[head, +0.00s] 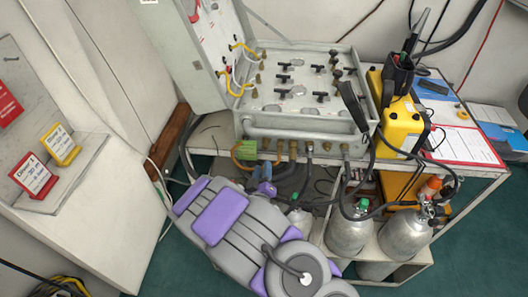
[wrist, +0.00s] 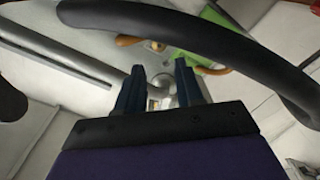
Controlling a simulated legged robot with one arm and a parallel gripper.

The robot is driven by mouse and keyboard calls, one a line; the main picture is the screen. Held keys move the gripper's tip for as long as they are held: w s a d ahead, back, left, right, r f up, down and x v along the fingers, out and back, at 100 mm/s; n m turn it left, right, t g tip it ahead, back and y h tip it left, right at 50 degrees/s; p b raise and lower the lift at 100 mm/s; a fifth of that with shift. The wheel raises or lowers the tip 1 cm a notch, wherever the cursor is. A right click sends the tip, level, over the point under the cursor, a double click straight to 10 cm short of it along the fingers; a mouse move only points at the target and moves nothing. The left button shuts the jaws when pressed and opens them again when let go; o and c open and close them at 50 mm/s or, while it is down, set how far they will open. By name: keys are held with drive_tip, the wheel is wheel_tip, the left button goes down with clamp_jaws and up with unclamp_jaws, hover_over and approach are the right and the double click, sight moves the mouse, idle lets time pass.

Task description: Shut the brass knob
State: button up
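Several brass fittings (head: 293,150) line the lower front edge of the grey air panel (head: 300,125), and small brass pieces also stand on its top face. I cannot tell for certain which one is the brass knob. My gripper (head: 264,178), with dark blue fingers, is low in front of the panel, just below a green tag (head: 245,150). In the wrist view the fingers (wrist: 160,85) are apart, with a pale rounded part and a small brass-coloured spot showing between them. Contact with either finger cannot be made out.
A black hose (wrist: 215,42) arcs across the wrist view, near the fingers. Grey gas cylinders (head: 405,235) stand under the bench at right. A yellow case (head: 400,128) is beside the panel. A white cabinet (head: 95,215) stands at left.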

sight(265, 149)
drive_tip(key=w+b, duration=0.2)
drive_tip(key=w, duration=0.8)
drive_tip(key=shift+c, duration=0.2)
clamp_jaws()
drive_tip(key=shift+s, duration=0.1)
